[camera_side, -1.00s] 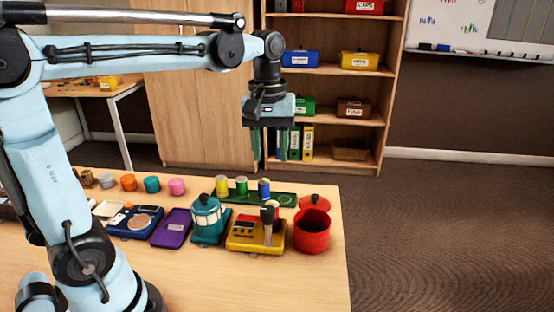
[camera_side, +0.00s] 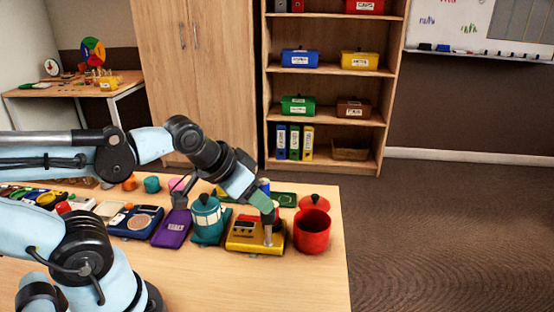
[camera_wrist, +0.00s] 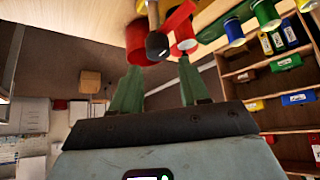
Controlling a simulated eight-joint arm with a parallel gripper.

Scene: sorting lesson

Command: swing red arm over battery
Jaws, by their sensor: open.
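A yellow device (camera_side: 255,243) stands near the front right of the table. A red part (camera_side: 246,223) lies on its top, and an upright grey post (camera_side: 268,238) rises at its right side. My gripper (camera_side: 266,207) is tilted down over this device, its green fingers close to the post's top. In the wrist view my gripper (camera_wrist: 160,72) has its two fingers apart with nothing held between them. A dark rounded knob (camera_wrist: 157,45) shows just beyond the fingertips, with a red piece (camera_wrist: 180,14) beside it. I cannot make out the battery for certain.
A red pot (camera_side: 312,232) stands just right of the device, its red lid (camera_side: 314,202) behind it. A teal lantern-like object (camera_side: 207,217) and a purple case (camera_side: 172,229) are to the left. A green tray (camera_side: 284,198) lies behind. The table's right edge is close.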

